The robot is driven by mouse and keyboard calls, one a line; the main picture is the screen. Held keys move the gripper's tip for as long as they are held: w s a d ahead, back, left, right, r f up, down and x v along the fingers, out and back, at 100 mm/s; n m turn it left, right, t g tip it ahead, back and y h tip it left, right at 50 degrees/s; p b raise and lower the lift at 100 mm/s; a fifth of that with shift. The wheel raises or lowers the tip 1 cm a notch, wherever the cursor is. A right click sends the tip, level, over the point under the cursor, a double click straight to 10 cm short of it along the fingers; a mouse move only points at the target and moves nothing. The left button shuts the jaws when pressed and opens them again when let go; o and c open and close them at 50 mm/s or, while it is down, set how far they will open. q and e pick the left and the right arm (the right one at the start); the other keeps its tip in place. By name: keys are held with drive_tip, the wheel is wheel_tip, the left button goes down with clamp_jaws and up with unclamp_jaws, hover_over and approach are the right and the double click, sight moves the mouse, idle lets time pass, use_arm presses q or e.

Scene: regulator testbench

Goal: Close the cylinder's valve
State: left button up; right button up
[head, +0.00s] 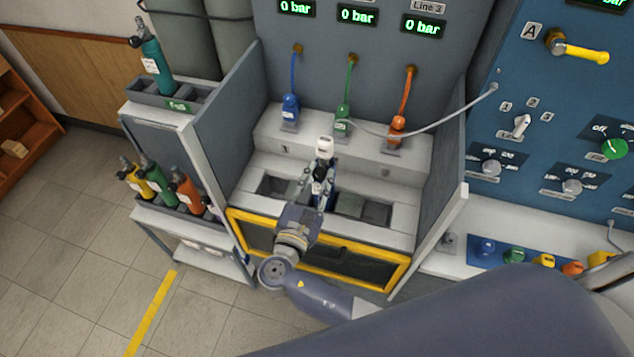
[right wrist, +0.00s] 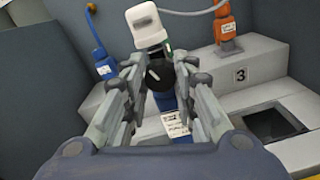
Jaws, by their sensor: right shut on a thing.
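A blue cylinder (head: 325,199) stands in the middle slot of the bench; its blue body and white label also show in the right wrist view (right wrist: 177,125). A white piece (head: 325,145) tops it, and it also shows in the right wrist view (right wrist: 147,25). The cylinder's black round valve knob (right wrist: 159,75) faces the wrist camera and has a white mark on it. My right gripper (head: 322,172) has its fingers on both sides of the knob and is shut on it. The fingers hide part of the cylinder. My left gripper is not in view.
Blue (head: 290,108), green (head: 342,125) and orange (head: 397,128) hose connectors sit on the step behind. Yellow-framed panel (head: 347,270) fronts the bench; grey side walls (head: 238,120) flank it. More cylinders (head: 160,190) stand in racks at left. The displays above read 0 bar.

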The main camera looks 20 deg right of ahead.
drive_tip(key=m+b, duration=0.2)
drive_tip(key=m, duration=0.1)
drive_tip(key=shift+f, duration=0.1)
drive_tip(key=shift+m+b, duration=0.45)
drive_tip(key=shift+m, duration=0.35)
drive_tip(key=o, duration=1.1)
drive_tip(key=shift+s+a, duration=0.2)
drive_tip(key=shift+s, duration=0.1)
drive_tip(key=v, duration=1.1)
drive_tip(key=shift+s+a, duration=0.1)
drive_tip(key=shift+a, duration=0.05)
